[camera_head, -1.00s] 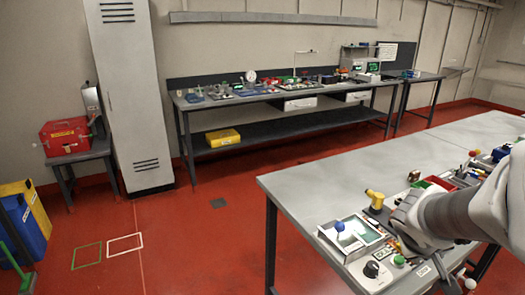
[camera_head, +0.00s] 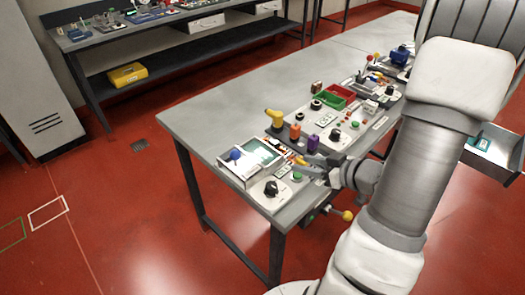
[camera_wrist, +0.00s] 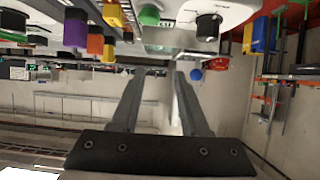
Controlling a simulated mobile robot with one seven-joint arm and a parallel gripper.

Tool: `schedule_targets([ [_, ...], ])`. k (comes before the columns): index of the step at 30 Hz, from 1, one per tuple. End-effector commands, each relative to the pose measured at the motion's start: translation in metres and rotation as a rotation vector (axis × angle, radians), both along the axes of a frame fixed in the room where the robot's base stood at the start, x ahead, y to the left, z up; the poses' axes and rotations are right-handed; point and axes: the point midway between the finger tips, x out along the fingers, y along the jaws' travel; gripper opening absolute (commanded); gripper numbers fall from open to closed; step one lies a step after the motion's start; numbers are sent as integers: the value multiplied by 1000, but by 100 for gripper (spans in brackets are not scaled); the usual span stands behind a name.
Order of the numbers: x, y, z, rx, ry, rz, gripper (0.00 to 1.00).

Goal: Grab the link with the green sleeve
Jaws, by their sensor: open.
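I cannot clearly pick out a link with a green sleeve. A small green round piece (camera_head: 297,175) sits near the front end of the near bench; a green rounded piece also shows at the top of the wrist view (camera_wrist: 149,16). I cannot tell whether either belongs to the link. My gripper (camera_head: 318,168) is over the bench's front edge, beside a white unit with a black knob (camera_head: 271,188). In the wrist view, my gripper (camera_wrist: 157,72) has its two fingers apart, with nothing held between them.
The bench (camera_head: 205,112) also carries a blue-knobbed tray (camera_head: 236,155), a yellow tool (camera_head: 274,118), an orange piece (camera_head: 295,131), a purple piece (camera_head: 313,142) and red and green bins (camera_head: 335,95). Its left part is bare. An open drawer (camera_head: 490,150) is at right.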

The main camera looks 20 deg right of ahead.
Motion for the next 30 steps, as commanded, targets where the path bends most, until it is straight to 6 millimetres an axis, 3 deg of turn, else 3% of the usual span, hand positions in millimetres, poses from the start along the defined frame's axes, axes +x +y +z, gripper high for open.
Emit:
schedule_targets([
  [5, 18, 10, -10, 13, -13, 10, 45],
  [18, 92, 40, -47, 10, -13, 7, 45],
  [26, 107, 46, -55, 8, -12, 6, 45],
  [30, 126, 54, -63, 10, -12, 8, 45],
])
